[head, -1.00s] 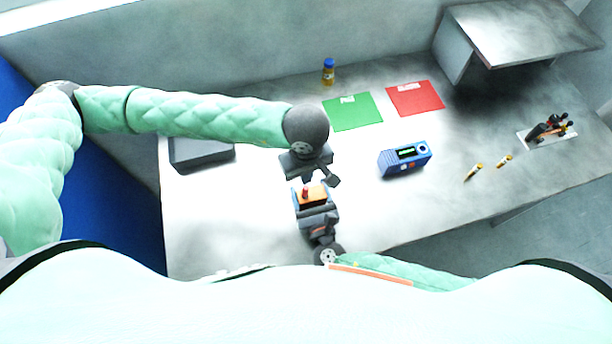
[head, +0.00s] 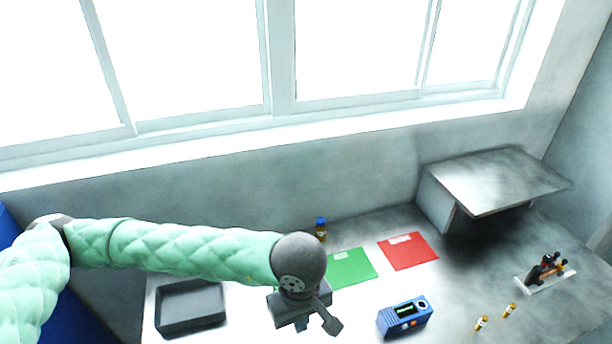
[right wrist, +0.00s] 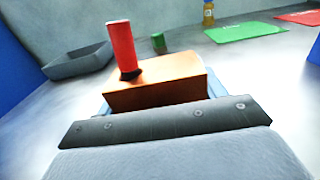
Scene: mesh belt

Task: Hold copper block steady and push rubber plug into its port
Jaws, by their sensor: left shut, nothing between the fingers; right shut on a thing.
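The copper block (right wrist: 160,93) is orange-brown and sits just beyond my right gripper in the right wrist view. My right gripper (right wrist: 165,122) is shut on it. A red plug (right wrist: 122,45) stands on top of the block near its left side, slightly tilted, with a dark lower end against the block. How deep it sits in a port I cannot tell. My left gripper (head: 317,318) is shut and empty at the bottom middle of the head view. Block, plug and right gripper are outside the head view.
A grey tray (head: 190,308) lies at left. A blue-capped bottle (head: 320,230), green mat (head: 352,268) and red mat (head: 408,251) lie behind. A blue device (head: 405,317) stands to the right. A green cylinder (right wrist: 158,42) stands behind the block. A raised shelf (head: 495,182) is at back right.

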